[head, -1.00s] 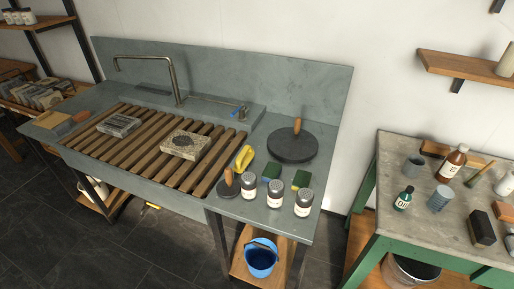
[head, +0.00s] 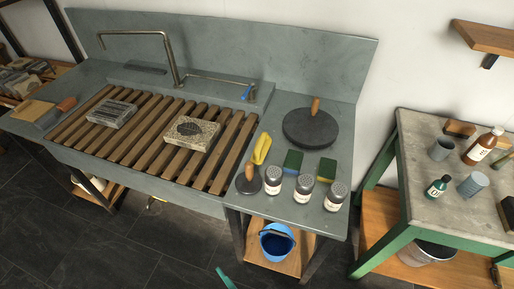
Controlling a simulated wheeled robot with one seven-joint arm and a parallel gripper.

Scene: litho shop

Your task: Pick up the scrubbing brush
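A yellow object with a curved, handle-like shape (head: 262,148) lies on the grey counter just right of the wooden slats. It looks like the scrubbing brush, but it is too small to be sure, and no bristles show. It stands behind a dark round tool with a wooden knob (head: 248,181) and left of a blue-and-green sponge (head: 292,161). Nothing covers it. My gripper is not in view.
Several shaker jars (head: 304,186) line the counter's front right. A second sponge (head: 326,168) and a dark disc with a wooden handle (head: 310,128) lie behind them. A blue bucket (head: 276,242) is on the shelf below. A green-legged table (head: 440,180) stands right. Dark floor is open in front.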

